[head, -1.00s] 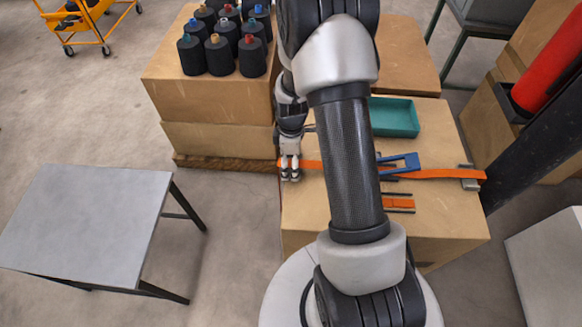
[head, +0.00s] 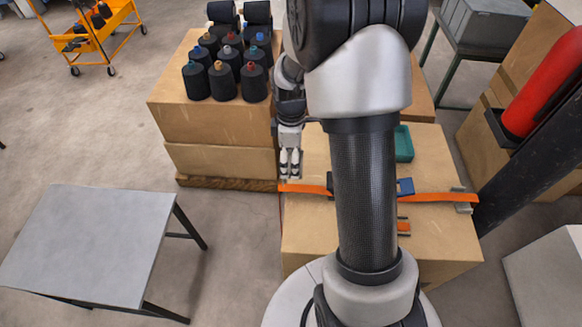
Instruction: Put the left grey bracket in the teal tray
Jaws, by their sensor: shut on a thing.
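My gripper (head: 289,164) is at the left edge of the cardboard-topped box, above the left end of the orange strap. Its fingers are shut on a small grey thing, which seems to be the left grey bracket; the fingers hide most of it. Another grey bracket (head: 464,207) lies at the strap's right end. The teal tray (head: 404,144) stands at the back of the box, right of my arm. My arm hides most of the tray, and only its right part shows.
The orange strap (head: 435,197) crosses the box top (head: 440,240). A blue part (head: 405,187) and an orange part (head: 403,228) lie partly behind my arm. Several black cones (head: 226,75) stand on the box at back left. A grey table (head: 90,240) is at left.

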